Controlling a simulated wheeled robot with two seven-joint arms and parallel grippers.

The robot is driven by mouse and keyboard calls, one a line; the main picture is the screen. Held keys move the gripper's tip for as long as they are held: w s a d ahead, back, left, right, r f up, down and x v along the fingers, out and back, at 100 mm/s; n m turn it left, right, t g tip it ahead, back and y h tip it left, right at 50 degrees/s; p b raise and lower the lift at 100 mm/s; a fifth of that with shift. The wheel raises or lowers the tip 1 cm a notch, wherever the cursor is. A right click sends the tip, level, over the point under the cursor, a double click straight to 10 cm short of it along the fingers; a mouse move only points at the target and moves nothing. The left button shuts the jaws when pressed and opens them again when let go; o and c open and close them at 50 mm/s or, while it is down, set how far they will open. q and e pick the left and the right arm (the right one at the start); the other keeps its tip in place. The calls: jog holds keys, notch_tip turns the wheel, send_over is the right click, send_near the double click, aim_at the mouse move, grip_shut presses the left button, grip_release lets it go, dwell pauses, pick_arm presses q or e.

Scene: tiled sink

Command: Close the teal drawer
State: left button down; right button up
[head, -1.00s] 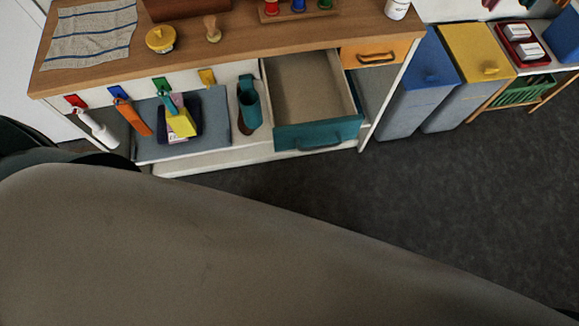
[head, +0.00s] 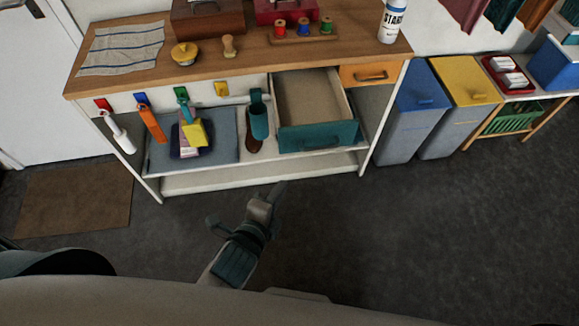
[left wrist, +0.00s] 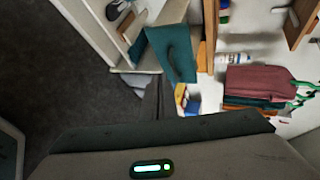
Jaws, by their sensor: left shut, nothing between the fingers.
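The teal drawer (head: 318,136) is pulled out under the wooden counter, its empty tan inside showing. Its teal front with a handle also shows in the left wrist view (left wrist: 170,55). My left gripper (head: 277,189) is shut and empty. In the head view it appears in front of and below the drawer, over the dark floor, apart from the drawer front. My right gripper is not in view.
An orange drawer (head: 369,73) sits shut right of the open one. A blue bin (head: 412,110) and yellow bin (head: 463,95) stand right. The floor in front is clear.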

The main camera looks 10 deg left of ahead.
pick_arm(q)
jog(key=shift+a+r, duration=0.1)
jog(key=shift+r, duration=0.4)
jog(key=r+p+x, duration=0.1)
jog(key=p+x, duration=0.2)
jog(key=x, duration=1)
jog(key=shift+w+f, duration=0.2)
jog(key=shift+w, duration=0.35)
jog(key=shift+w, duration=0.1)
